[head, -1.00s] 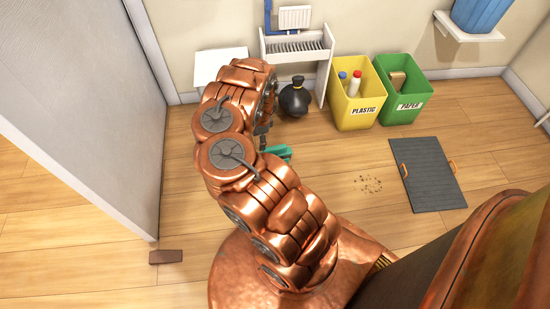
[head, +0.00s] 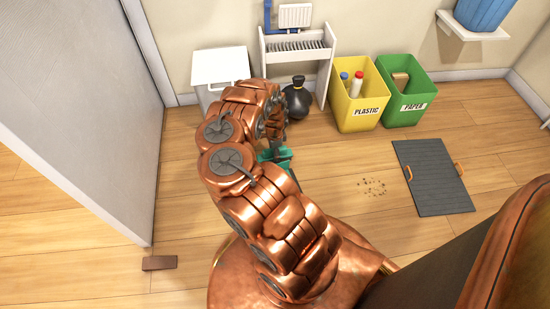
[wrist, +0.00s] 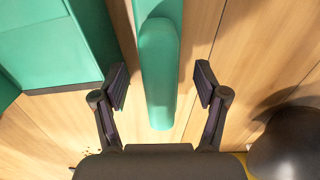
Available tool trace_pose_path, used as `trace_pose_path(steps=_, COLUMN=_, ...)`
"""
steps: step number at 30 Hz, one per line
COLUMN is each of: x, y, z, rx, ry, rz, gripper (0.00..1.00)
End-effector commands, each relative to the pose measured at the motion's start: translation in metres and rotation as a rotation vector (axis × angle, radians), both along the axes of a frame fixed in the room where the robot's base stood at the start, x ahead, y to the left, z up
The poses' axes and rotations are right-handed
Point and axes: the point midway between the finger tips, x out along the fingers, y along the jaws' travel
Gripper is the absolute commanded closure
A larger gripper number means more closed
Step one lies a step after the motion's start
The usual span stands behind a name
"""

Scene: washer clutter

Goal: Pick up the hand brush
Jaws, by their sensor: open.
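A long green handle with a rounded end (wrist: 158,60), apparently the hand brush's, lies between my fingers in the wrist view; no bristles show. My gripper (wrist: 160,84) is open, with one finger on each side of the handle and a gap on both sides. A wider green piece with a dark edge, apparently a dustpan (wrist: 45,45), is to the left. In the head view a small green part (head: 276,155) shows beside my arm, which hides the rest and most of the gripper.
A black round vase (head: 298,100) stands near the white rack (head: 298,58). Yellow (head: 358,98) and green (head: 405,90) bins stand by the wall. A grey mat (head: 433,175), crumbs (head: 372,187) and a brown block (head: 160,262) are on the floor. A grey panel (head: 85,110) rises at left.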

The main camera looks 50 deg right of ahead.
Motion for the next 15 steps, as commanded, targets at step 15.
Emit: trace_pose_path(steps=15, x=-0.0004, y=-0.0007, z=-0.0176, rx=-0.001, ry=-0.001, rz=-0.001, gripper=0.4)
